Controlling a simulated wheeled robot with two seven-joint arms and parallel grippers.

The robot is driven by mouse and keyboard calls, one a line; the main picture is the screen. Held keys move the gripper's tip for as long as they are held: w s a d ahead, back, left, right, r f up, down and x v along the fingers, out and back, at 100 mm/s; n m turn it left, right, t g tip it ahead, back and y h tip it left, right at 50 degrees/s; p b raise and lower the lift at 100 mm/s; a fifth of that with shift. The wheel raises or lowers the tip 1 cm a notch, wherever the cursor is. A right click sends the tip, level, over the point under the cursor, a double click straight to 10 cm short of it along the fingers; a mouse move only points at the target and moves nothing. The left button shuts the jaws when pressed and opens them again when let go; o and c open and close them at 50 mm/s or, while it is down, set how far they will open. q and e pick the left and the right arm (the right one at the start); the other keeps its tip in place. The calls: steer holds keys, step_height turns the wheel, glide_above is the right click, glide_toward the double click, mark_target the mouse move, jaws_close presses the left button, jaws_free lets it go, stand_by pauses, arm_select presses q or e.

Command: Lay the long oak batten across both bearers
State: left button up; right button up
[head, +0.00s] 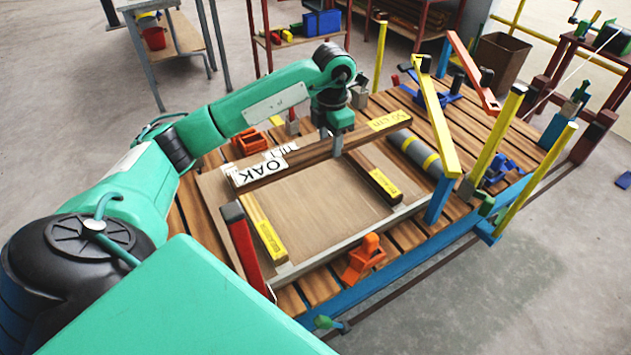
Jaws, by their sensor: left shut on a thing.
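The long oak batten (312,158) is a brown bar with a white "OAK" label near its left end and a yellow length label at its right end. My left gripper (337,146) is shut on it near the middle, from above. My right gripper is not in view.
The board (315,215) lies on a slatted table (480,130). A grey roll with yellow bands (415,152) lies right of the right bearer. Orange clamps (364,258), a red post (241,240) and yellow posts (497,135) stand around the board.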

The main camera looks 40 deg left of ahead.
arm_select(q)
step_height(320, 180, down, 19)
steer(key=p, duration=0.2)
steer(key=shift+p, duration=0.3)
steer(key=shift+f, duration=0.2)
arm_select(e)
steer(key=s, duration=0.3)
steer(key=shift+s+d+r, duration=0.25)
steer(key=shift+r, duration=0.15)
arm_select(q)
steer(key=shift+f, duration=0.15)
steer(key=o, duration=1.3)
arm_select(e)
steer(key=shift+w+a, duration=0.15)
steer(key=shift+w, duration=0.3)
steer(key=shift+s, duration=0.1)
